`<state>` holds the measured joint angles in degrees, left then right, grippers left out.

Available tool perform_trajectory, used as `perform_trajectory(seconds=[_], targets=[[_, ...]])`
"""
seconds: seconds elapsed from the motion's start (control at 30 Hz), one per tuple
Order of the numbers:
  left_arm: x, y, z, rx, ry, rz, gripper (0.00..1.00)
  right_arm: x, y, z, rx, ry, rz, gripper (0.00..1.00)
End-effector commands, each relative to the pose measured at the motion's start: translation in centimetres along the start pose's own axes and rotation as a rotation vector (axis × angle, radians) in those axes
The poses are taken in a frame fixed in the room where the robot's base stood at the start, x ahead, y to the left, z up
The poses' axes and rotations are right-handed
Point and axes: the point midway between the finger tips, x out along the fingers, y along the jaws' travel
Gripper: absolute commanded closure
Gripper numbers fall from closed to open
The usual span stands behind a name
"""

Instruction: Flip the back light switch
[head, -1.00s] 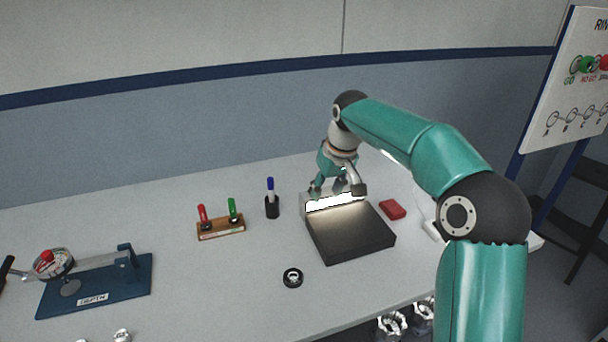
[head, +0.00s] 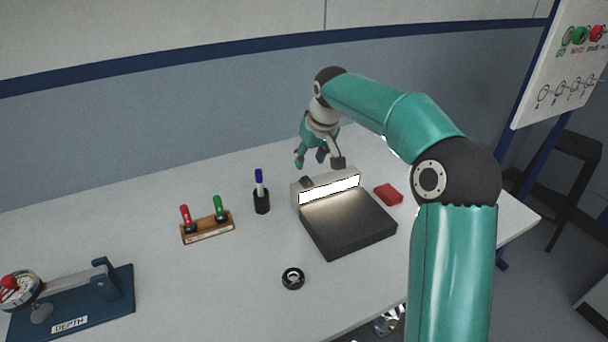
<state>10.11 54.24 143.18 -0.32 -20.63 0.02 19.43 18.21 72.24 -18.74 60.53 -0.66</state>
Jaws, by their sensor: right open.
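The light unit has a dark plate (head: 348,224) on the table and a grey upright box (head: 297,196) along its back edge. The white lamp panel (head: 330,189) on the box's front is lit and lights the plate. A small dark part, perhaps the switch (head: 306,182), sits on top of the box at its left end; its position cannot be made out. My right gripper (head: 312,163) is open and empty, above and behind the box, apart from it. My left gripper is not in view.
A red block (head: 388,194) lies right of the plate. A black holder with a blue marker (head: 260,190) and a wooden stand (head: 208,229) with red and green markers stand left. A black ring (head: 292,278) lies in front. A blue depth gauge (head: 85,300) is front left.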

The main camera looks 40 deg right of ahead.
Motion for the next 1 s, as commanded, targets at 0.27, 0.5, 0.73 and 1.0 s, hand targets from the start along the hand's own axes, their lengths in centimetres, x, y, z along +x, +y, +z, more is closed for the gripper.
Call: perform_trajectory(seconds=[0.27,0.5,0.73,1.0], targets=[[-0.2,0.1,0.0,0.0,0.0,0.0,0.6,5.3,0.1,0.1,0.002,-0.003,0.001,0.54],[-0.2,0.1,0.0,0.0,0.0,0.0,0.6,7.3,0.2,0.1,0.002,-0.001,0.001,0.54],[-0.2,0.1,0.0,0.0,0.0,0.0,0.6,7.5,0.1,0.1,0.002,0.0,0.001,0.54],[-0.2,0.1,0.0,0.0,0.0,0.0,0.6,7.5,0.1,0.1,0.002,0.0,0.001,0.88]])
